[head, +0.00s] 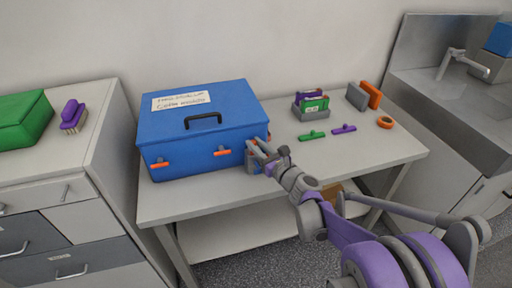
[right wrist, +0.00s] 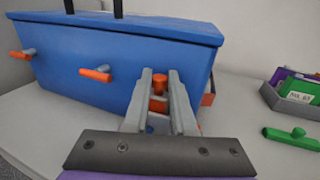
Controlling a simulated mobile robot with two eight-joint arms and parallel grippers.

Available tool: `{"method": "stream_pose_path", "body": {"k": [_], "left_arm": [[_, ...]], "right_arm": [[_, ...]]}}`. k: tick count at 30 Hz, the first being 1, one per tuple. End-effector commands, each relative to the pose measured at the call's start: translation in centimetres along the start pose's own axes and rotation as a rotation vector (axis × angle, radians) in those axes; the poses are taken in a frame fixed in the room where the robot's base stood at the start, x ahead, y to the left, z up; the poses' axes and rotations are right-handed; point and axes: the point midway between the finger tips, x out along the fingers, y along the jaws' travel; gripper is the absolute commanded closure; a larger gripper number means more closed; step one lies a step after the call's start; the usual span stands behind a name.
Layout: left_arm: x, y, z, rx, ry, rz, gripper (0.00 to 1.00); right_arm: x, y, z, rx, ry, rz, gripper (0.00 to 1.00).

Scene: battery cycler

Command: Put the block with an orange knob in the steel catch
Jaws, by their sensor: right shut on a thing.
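The block with an orange knob shows mainly by its orange knob (right wrist: 159,86), between my right fingers in the right wrist view. My right gripper (right wrist: 162,95) is shut on it; the fingers hide most of the block. In the head view my right gripper (head: 256,150) is at the right front corner of the blue box (head: 190,120). I cannot tell whether the held block touches the box. I cannot make out the steel catch for certain; an orange-edged grey part (right wrist: 208,97) shows just right of the fingers, partly hidden. My left gripper is not in view.
The box has a black top handle (head: 203,119) and two orange-tipped front levers (head: 222,152). Right on the table (head: 355,155) are a grey holder (head: 299,112) with cards, green (head: 312,135) and purple (head: 343,129) pieces and an orange ring (head: 385,122). The table front right is clear.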

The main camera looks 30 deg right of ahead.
Motion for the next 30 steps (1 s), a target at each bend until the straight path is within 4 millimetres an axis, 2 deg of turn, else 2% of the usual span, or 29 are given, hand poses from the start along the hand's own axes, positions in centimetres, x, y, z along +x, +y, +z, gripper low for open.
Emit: {"method": "stream_pose_path", "body": {"k": [11,12,16,17,27,30], "left_arm": [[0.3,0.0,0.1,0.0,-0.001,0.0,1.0],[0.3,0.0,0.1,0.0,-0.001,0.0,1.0],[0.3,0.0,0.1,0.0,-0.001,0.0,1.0],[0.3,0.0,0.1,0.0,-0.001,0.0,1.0],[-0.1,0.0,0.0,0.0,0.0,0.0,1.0],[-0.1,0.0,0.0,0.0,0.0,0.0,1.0]], "right_arm": [[0.0,0.0,-0.6,0.0,0.0,0.0,1.0],[0.0,0.0,-0.6,0.0,0.0,0.0,0.72],[0.0,0.0,-0.6,0.0,0.0,0.0,0.49],[0.0,0.0,-0.6,0.0,0.0,0.0,0.46],[0.0,0.0,-0.1,0.0,-0.001,0.0,0.46],[-1.2,-0.1,-0.2,-0.001,0.0,-0.003,0.46]]}}
